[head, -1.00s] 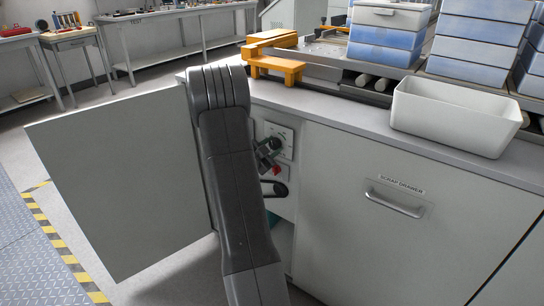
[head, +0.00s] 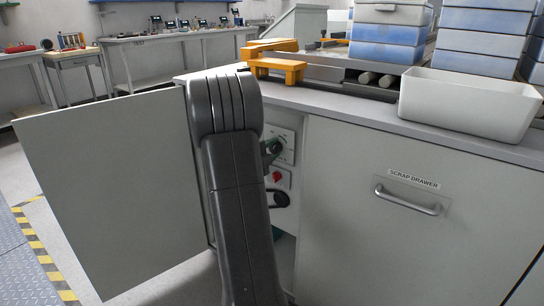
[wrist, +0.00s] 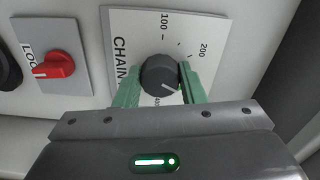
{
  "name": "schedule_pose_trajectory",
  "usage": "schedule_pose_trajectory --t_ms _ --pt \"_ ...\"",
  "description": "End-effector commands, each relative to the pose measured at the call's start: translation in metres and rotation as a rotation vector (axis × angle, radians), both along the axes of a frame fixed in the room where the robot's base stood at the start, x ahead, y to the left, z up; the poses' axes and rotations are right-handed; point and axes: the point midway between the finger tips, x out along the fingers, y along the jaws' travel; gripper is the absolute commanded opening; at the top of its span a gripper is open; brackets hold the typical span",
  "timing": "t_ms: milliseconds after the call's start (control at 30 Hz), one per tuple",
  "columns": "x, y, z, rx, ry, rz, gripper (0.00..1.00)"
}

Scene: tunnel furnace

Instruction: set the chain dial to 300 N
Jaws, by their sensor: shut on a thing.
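The chain dial is a dark round knob (wrist: 159,74) on a white plate (wrist: 122,22) marked CHAIN, with 100 and 200 readable. A pale pointer line on the knob points to the lower right, past the 200 side. The lower numbers are partly hidden by my gripper. My gripper (wrist: 158,85) has its green fingers on either side of the knob and is shut on it.
A red switch (wrist: 54,65) sits on a plate left of the dial, with a dark knob (wrist: 6,70) beyond it. The open cabinet door (head: 110,190) stands to the left. The scrap drawer (head: 400,220) is shut at right. A white bin (head: 465,105) stands above.

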Motion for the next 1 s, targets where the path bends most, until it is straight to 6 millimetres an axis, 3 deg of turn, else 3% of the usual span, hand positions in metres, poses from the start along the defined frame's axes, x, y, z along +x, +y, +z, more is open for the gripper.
schedule_pose_trajectory --t_ms 667,700,767,800,1000 --pt "-0.0006 -0.0006 -0.0006 0.05 -0.034 -0.002 0.14" --pt "-0.0006 -0.0006 -0.0006 0.05 -0.034 -0.002 0.42" --pt "-0.0005 -0.0005 -0.0005 0.05 -0.034 -0.001 0.54" --pt "-0.0004 -0.0004 -0.0005 0.05 -0.034 -0.001 0.58" --pt "-0.0003 -0.0004 -0.0002 0.049 -0.035 -0.001 0.58"
